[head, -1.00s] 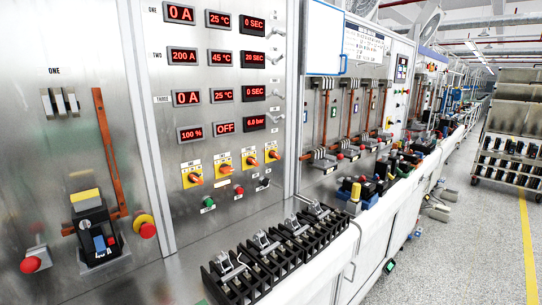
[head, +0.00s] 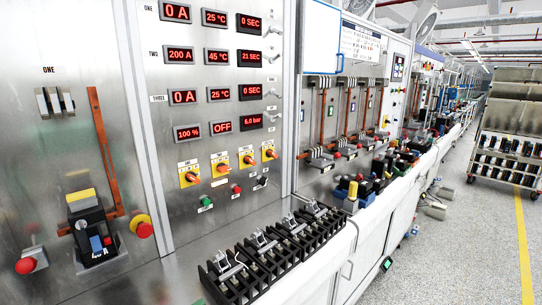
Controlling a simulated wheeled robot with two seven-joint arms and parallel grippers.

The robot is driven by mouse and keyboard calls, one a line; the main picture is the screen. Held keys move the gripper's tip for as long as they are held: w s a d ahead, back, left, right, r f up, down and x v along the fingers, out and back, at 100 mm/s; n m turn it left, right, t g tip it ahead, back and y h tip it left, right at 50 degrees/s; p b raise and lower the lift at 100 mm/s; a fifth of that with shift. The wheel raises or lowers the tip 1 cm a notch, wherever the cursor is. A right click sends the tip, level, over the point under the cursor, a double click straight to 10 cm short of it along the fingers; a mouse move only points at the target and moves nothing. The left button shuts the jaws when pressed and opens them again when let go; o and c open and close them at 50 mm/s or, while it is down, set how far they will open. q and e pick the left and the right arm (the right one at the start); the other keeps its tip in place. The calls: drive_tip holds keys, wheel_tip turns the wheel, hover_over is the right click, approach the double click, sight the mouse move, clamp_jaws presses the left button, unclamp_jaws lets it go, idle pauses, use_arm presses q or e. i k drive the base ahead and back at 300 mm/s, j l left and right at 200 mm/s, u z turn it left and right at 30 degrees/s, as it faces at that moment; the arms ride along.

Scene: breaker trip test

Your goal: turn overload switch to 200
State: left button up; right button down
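The steel control panel (head: 226,95) fills the middle of the head view. The displays above include 0 A in row one, 200 A (head: 180,55) in row two and 0 A in row three. The lower displays read 100 % (head: 187,131), OFF (head: 222,125) and 6.0 bar. Neither of my grippers is in view.
A black terminal block row (head: 275,252) lies on the bench below the panel. At left are a breaker (head: 93,228) with a yellow top and red mushroom buttons (head: 144,229). A rack cart (head: 508,130) stands at right on the open grey floor.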

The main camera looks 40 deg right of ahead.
sight(269, 154)
drive_tip(key=i+l+z, duration=0.1)
drive_tip(key=l+z, duration=0.35)
drive_tip(key=l, duration=1.1)
